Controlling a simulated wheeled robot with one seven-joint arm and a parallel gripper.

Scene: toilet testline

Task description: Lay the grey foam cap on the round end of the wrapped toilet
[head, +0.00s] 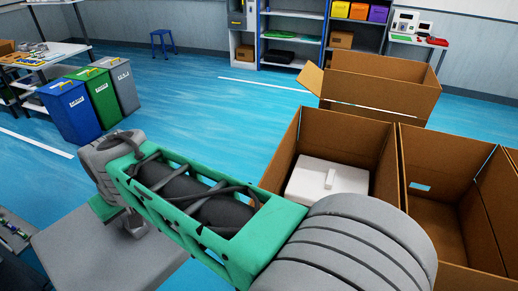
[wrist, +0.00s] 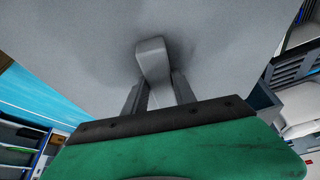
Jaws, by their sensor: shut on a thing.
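The grey foam cap (head: 85,255) is a broad flat slab at the lower left of the head view, held out from my arm. In the wrist view the cap (wrist: 90,60) fills most of the picture, with a pale raised tab (wrist: 151,57) in the middle. My gripper (wrist: 158,85) is shut on this tab, one finger on each side. In the head view my arm hides most of the gripper. I cannot make out the wrapped toilet or its round end. A white block with a raised tab (head: 327,182) sits inside an open carton.
The open carton (head: 290,150) holding the white block stands right of centre. Another open carton (head: 440,215) adjoins it on the right, and one (head: 385,85) stands behind. Blue, green and grey bins (head: 68,110) stand at the left. Blue floor (head: 210,110) between is clear.

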